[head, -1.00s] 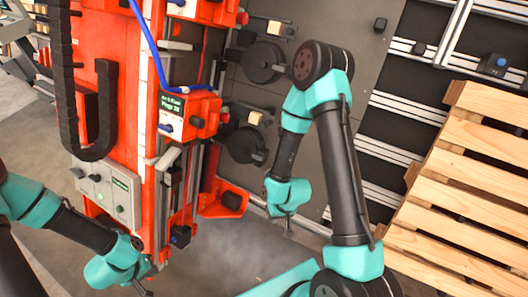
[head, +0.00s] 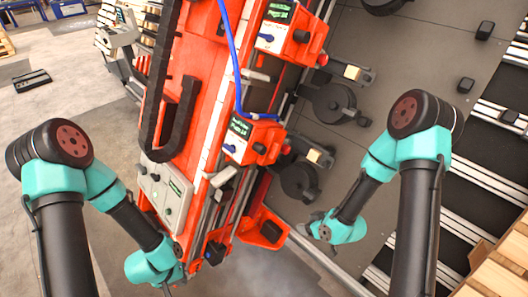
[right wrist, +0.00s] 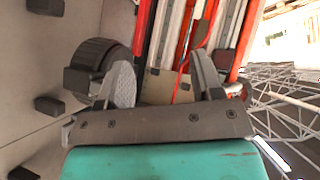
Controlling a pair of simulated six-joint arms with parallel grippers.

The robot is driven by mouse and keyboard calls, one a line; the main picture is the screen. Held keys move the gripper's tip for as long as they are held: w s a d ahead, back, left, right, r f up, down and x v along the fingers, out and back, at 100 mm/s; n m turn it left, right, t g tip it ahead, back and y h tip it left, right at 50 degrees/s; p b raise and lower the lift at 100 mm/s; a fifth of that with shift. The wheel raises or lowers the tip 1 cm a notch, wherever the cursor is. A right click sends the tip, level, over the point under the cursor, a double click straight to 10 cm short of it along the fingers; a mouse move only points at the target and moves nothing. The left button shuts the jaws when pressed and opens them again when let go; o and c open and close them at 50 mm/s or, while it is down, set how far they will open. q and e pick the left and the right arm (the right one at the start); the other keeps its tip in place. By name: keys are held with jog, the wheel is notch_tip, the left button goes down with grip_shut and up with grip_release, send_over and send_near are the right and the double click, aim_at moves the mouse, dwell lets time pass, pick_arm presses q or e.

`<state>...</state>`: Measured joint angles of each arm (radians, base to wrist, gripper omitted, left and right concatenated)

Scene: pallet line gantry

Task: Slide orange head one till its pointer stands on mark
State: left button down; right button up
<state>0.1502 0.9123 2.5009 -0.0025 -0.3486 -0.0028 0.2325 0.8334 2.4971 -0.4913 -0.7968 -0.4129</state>
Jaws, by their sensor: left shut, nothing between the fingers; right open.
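Two orange heads with small green displays ride on the orange gantry beam in the head view: a nearer one (head: 252,137) and a farther one (head: 287,30). Their display text is too small to read surely, so I cannot tell which is head one. The pointer and mark are not discernible. My right gripper (head: 311,222) is open and empty, to the right of the beam's near end; its spread fingers (right wrist: 165,82) show in the right wrist view. My left gripper (head: 170,287) is shut and empty at the bottom edge, left of the beam's near end.
A blue cable (head: 232,62) runs to the nearer head. Black round units (head: 334,103) stand right of the beam. A grey control box (head: 165,190) is on its left side. A wooden pallet (head: 500,272) lies at lower right. Open floor (head: 50,110) is at left.

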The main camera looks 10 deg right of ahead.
aim_at(264, 152)
jog(key=w+r+n+t+y, duration=0.2)
jog(key=r+n+y, duration=0.3)
jog(key=r, duration=0.5)
jog(key=w+a+r+n+t+y, duration=0.1)
jog(key=w+r+n+t+y, duration=0.1)
jog(key=r+n+y, duration=0.3)
notch_tip(264, 152, up, 6)
jog(key=n+t, duration=0.1)
jog(key=n, duration=0.3)
jog(key=shift+a+f+n+t+y, duration=0.15)
jog(key=shift+a+n+t+y, duration=0.05)
jog(key=shift+n+t+y, duration=0.1)
jog(key=shift+a, duration=0.1)
jog(key=x, duration=1.7)
jog(key=shift+a, duration=0.1)
grip_shut()
